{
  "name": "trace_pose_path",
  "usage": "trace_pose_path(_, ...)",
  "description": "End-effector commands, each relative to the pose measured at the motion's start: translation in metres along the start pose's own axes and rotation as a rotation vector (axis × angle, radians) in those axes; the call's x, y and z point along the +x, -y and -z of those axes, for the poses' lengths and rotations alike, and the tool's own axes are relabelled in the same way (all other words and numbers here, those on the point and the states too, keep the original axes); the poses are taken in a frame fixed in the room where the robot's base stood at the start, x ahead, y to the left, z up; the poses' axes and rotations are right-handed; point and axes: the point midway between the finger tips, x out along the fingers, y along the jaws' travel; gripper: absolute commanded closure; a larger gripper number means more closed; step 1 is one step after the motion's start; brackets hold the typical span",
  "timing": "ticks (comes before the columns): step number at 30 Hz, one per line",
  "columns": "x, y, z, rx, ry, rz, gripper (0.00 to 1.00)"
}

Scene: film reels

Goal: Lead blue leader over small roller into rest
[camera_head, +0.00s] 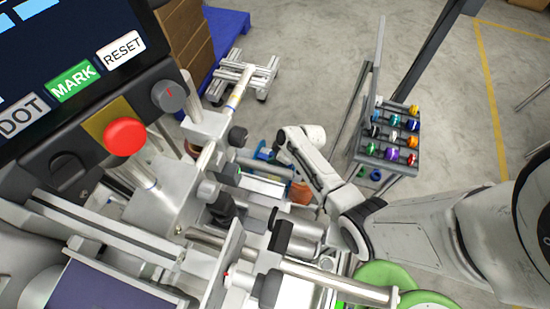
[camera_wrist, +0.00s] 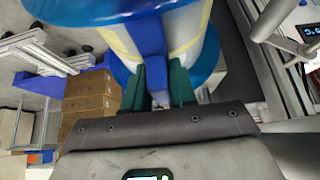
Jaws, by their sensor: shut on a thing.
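In the wrist view my gripper (camera_wrist: 160,84) has its two green fingers closed on the blue leader (camera_wrist: 149,38), a blue strip running up between them. Behind the strip is a cream-wound reel (camera_wrist: 190,30) with blue flanges, very near the fingers. In the head view my arm reaches down to the machine's middle, where a small blue part (camera_head: 265,153) shows beside its end; the fingertips there are hidden by the arm. I cannot tell the small roller or the rest apart among the crowded metal rollers and bars.
A console with a red button (camera_head: 124,137) and a green MARK key (camera_head: 73,81) fills the upper left. Steel bars and a long shaft (camera_head: 330,280) crowd the front. A rack of coloured spools (camera_head: 390,140) stands to the right. Cardboard boxes (camera_head: 185,40) stand behind. Floor is open beyond the rack.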

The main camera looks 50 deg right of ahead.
Motion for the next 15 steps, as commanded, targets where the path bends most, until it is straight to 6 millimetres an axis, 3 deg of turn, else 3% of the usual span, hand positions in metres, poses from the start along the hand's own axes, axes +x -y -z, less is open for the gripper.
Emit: trace_pose_path(15, -0.005, -0.0001, 0.0031, 0.0, 0.0, 0.0, 1.0)
